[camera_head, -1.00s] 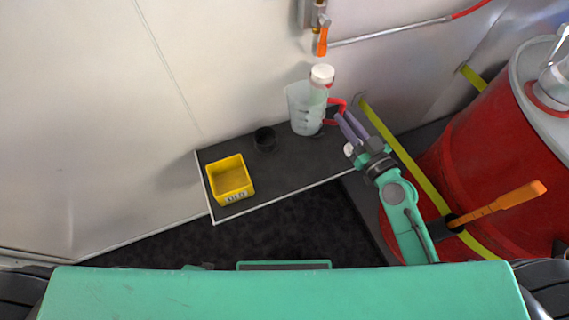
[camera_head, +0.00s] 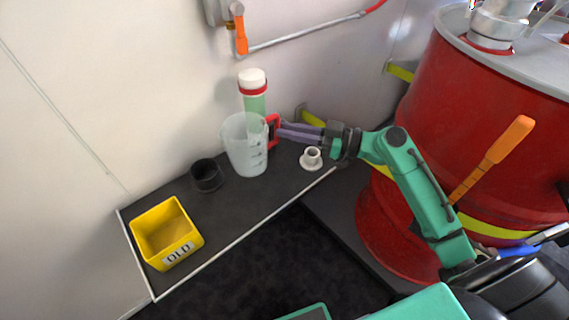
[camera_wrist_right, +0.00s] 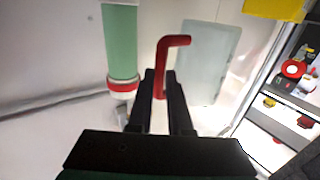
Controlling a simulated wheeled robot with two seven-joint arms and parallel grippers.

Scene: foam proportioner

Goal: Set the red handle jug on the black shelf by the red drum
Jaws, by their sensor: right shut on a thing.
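The translucent jug (camera_head: 240,150) with a red handle (camera_head: 274,135) stands upright at the black shelf (camera_head: 225,222), near the wall. I cannot tell whether its base touches the shelf. My right gripper (camera_head: 282,130) reaches in from the right and is shut on the red handle. In the right wrist view, the gripper fingers (camera_wrist_right: 160,82) close around the handle (camera_wrist_right: 166,55), with the pale jug (camera_wrist_right: 207,65) beyond. The red drum (camera_head: 490,130) stands right of the shelf, behind my right arm. My left gripper is not in view.
A green tube with a white cap (camera_head: 253,85) stands behind the jug. A black cup (camera_head: 207,175), a yellow bin marked OLD (camera_head: 152,222) and a white flanged fitting (camera_head: 311,158) are on the shelf. An orange lever (camera_head: 495,155) sticks out before the drum.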

